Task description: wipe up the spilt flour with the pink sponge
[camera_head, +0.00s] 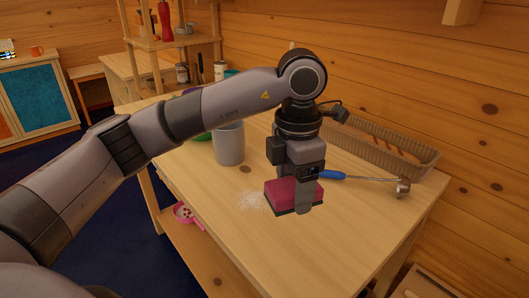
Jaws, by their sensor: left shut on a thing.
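The pink sponge (284,194), a dark pink block with a darker lower layer, is in my left gripper (304,207). My left gripper points down and is shut on it. The sponge is at or just above the wooden table top; I cannot tell if it touches. The spilt flour (251,200) is a small white speckled patch on the table, just left of the sponge. Part of the patch may be hidden under the sponge. My right gripper is not in view.
A grey cup (229,145) stands behind the flour on the table (330,245). A blue-handled metal tool (368,180) lies right of the gripper. A wicker tray (385,147) sits along the back by the log wall. Green and purple items are partly hidden behind my arm. The table's front is clear.

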